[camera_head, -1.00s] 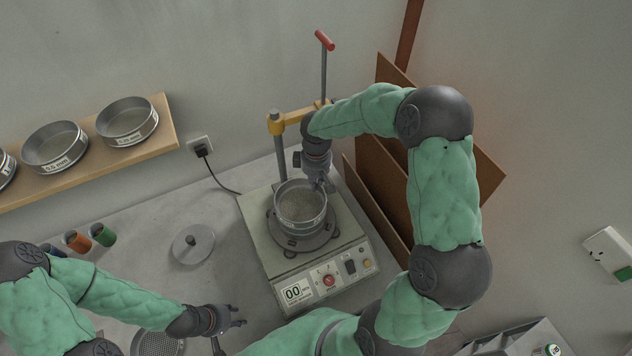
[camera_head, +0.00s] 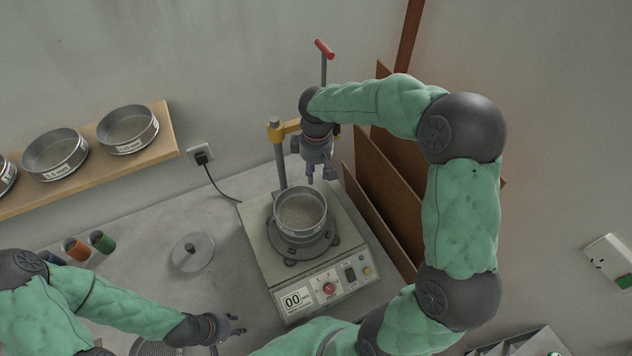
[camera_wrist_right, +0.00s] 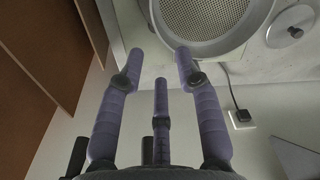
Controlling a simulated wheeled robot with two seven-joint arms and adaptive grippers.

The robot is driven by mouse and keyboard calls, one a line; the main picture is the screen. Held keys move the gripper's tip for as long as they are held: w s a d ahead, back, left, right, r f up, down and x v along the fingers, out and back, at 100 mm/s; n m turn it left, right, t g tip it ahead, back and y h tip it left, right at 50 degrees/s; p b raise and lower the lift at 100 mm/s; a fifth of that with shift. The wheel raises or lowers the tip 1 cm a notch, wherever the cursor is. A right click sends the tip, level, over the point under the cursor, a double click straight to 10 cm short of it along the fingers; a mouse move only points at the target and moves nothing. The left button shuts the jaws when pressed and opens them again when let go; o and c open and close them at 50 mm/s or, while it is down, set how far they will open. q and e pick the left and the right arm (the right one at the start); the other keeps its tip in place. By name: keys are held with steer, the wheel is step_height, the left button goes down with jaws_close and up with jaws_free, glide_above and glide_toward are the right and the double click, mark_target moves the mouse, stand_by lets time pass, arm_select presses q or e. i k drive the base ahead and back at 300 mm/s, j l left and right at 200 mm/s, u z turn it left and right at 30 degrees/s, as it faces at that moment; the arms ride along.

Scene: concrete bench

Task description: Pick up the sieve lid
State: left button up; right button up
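The sieve lid (camera_head: 192,252) is a round grey metal disc with a small dark knob. It lies flat on the bench left of the shaker, and it shows at the upper right in the right wrist view (camera_wrist_right: 290,25). My right gripper (camera_head: 320,177) is above and behind the sieve (camera_head: 300,210) that stands on the shaker (camera_head: 270,262). In the right wrist view its fingers (camera_wrist_right: 160,70) are spread and empty, apart from the sieve rim. My left gripper (camera_head: 236,328) is low in front of the shaker, away from the lid; its finger opening is too small to tell.
A shelf (camera_head: 160,150) at the left holds several sieves. A yellow clamp arm on a post (camera_head: 280,155) and brown boards (camera_head: 385,200) are close to my right arm. Bench around the lid is clear.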

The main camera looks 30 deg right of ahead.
mark_target(195, 251)
steer(key=k, duration=1)
